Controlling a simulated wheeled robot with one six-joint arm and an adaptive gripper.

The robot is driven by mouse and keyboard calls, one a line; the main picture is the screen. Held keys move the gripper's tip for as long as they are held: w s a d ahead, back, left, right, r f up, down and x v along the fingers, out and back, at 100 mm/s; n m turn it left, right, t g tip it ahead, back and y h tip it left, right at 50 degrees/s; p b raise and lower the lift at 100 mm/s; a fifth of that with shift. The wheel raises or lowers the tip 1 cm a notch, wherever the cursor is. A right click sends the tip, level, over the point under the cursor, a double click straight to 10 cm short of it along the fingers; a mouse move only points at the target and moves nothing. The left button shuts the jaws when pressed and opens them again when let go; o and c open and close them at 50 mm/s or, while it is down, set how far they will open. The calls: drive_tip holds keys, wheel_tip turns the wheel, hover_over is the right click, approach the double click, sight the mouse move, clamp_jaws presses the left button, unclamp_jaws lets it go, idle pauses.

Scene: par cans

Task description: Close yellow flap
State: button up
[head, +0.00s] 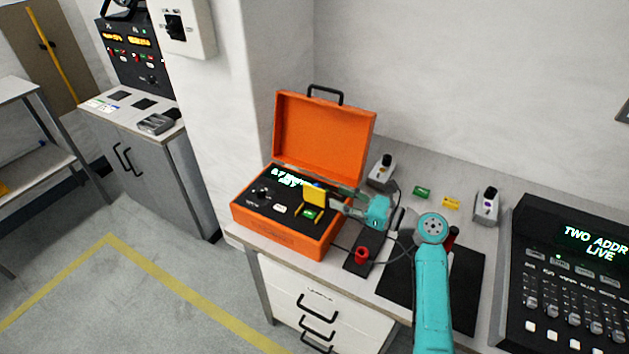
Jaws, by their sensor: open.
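The yellow flap (315,196) stands raised on the panel of an open orange case (284,240). A green-lit element (309,213) shows on the panel just below the flap. My gripper (330,193) is open, reaching in from the right over the case's right edge. Its fingertips are close to the flap's right side; I cannot tell whether they touch it. Part of the flap's edge is hard to separate from the fingers.
The case's orange lid (323,135) stands open behind the panel. A red knob (361,256) on a black strip is right of the case. Small green (422,192) and yellow (451,203) blocks lie behind my arm. A black console (570,285) stands at right.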

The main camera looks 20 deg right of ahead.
sight(318, 189)
drive_tip(key=shift+x, duration=3.7)
clamp_jaws()
